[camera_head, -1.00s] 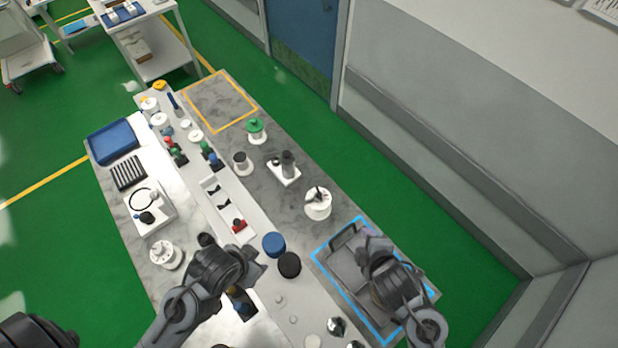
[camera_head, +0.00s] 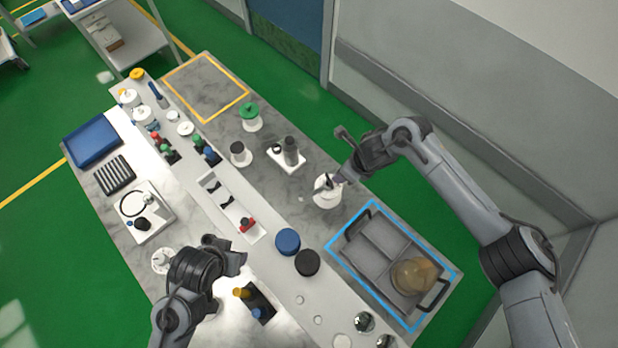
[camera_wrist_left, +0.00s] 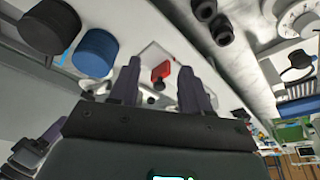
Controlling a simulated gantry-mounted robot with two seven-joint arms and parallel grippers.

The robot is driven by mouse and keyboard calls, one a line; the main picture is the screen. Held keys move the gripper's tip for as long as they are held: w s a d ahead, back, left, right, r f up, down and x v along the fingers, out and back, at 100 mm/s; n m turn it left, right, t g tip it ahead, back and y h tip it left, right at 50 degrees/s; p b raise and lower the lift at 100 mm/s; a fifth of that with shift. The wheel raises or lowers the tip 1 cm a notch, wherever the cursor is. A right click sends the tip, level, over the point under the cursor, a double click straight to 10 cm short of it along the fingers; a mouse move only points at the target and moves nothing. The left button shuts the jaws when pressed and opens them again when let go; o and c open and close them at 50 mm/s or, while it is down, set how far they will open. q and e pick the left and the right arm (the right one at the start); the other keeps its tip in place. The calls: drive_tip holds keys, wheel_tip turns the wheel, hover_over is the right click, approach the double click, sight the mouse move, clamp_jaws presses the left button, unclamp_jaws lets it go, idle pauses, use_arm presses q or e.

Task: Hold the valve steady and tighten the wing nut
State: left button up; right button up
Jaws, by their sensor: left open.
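A white round fixture (camera_head: 324,198), which had a dark piece on top, stands on the grey marble strip; I cannot tell if it is the valve. My right gripper (camera_head: 335,182) is at its top and partly hides it; its jaws are too small to read. A white tray (camera_head: 207,203) holds two small black winged pieces (camera_head: 219,193), possibly wing nuts, and a red piece (camera_head: 246,224) at its near end. My left gripper (camera_head: 241,257) is open and empty, near this tray; in the left wrist view the red piece (camera_wrist_left: 160,72) appears between its fingers, farther off.
Blue (camera_head: 287,241) and black (camera_head: 307,262) round caps stand between the arms. A grey handled tray (camera_head: 374,248) inside a blue outline holds an amber dome (camera_head: 414,274). A white block with a grey cylinder (camera_head: 290,150) and a green-topped piece (camera_head: 250,115) stand farther back. The yellow-outlined area (camera_head: 205,88) is clear.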

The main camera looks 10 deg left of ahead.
sight(301, 199)
use_arm(q)
drive_tip(key=w+d+f+n, duration=0.2)
drive_tip(key=w+n, duration=0.1)
drive_tip(key=w+d+f+n+g, duration=0.1)
drive_tip(key=w+d+n, duration=0.1)
drive_tip(key=w+n, duration=0.2)
drive_tip(key=w+d+f+n, duration=0.2)
drive_tip(key=w+n, duration=0.2)
drive_tip(key=shift+f+g, duration=0.3)
drive_tip(key=w+d+n, duration=0.2)
drive_tip(key=w+n, duration=0.2)
drive_tip(key=w+d+n+g, duration=0.1)
drive_tip(key=w+d+n, duration=0.2)
drive_tip(key=n, duration=0.1)
drive_tip(key=w+d+n, duration=0.2)
drive_tip(key=w+n, duration=0.2)
drive_tip(key=n, duration=0.1)
drive_tip(key=shift+w+d+r+g, duration=0.2)
drive_tip(key=shift+w+r+g, duration=0.1)
drive_tip(key=shift+w+r, duration=0.1)
wheel_tip(301, 199, down, 10)
drive_tip(key=shift+f, duration=0.25)
